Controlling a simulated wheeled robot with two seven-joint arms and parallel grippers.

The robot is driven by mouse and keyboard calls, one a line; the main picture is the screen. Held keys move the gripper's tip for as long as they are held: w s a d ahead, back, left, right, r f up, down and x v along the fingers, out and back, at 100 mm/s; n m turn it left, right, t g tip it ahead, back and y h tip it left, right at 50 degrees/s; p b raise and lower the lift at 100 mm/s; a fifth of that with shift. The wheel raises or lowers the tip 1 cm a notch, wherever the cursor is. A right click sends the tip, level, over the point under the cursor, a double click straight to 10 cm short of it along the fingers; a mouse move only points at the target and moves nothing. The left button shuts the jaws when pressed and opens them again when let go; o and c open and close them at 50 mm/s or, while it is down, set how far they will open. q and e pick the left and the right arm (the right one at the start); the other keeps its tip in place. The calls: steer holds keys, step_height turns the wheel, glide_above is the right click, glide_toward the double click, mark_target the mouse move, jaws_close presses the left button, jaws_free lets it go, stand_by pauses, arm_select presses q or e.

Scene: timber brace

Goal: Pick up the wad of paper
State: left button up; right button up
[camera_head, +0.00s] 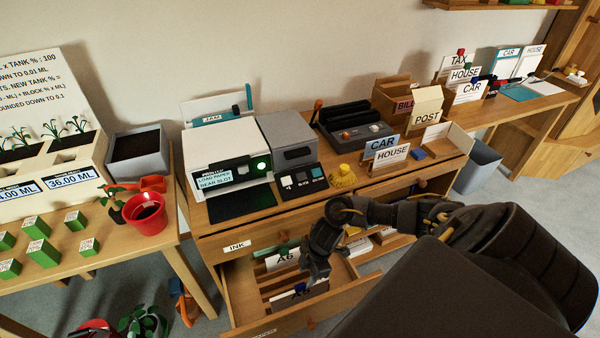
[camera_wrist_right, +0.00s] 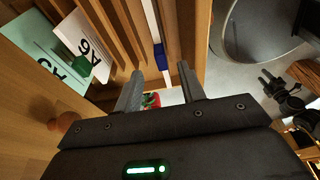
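A yellow crumpled lump (camera_head: 343,176), which looks like the wad of paper, lies on the desk top just right of the printer's button panel. I cannot confirm that it is paper. My right gripper (camera_head: 318,268) is low over the open drawer (camera_head: 240,292), in front of and below the lump, apart from it. In the right wrist view the two fingers of the right gripper (camera_wrist_right: 158,88) are spread, with a small red and green thing (camera_wrist_right: 152,100) showing beyond and between them. The lump does not show in that view. My left gripper is not in view.
The drawer has wooden dividers and cards marked A6 (camera_wrist_right: 82,47). The printer (camera_head: 228,160) stands left of the lump, and CAR (camera_head: 382,145) and HOUSE (camera_head: 391,155) signs right of it. A grey bin (camera_head: 480,170) stands on the floor beyond the desk.

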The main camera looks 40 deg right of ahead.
mark_target(299, 290)
steer(key=x, duration=0.4)
steer(key=shift+f+b, duration=0.15)
steer(key=shift+b, duration=0.25)
steer(key=shift+w+a+f, duration=0.1)
steer(key=shift+a+f, duration=0.1)
steer(key=shift+f, duration=0.25)
steer(key=b+x, duration=0.1)
steer(key=x, duration=0.3)
steer(key=shift+a, duration=0.2)
steer(key=shift+a+f, duration=0.1)
steer(key=shift+f, duration=0.45)
steer(key=shift+c, duration=0.6)
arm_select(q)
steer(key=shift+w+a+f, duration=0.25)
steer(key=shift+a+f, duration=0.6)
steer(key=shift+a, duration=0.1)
arm_select(e)
jaws_close()
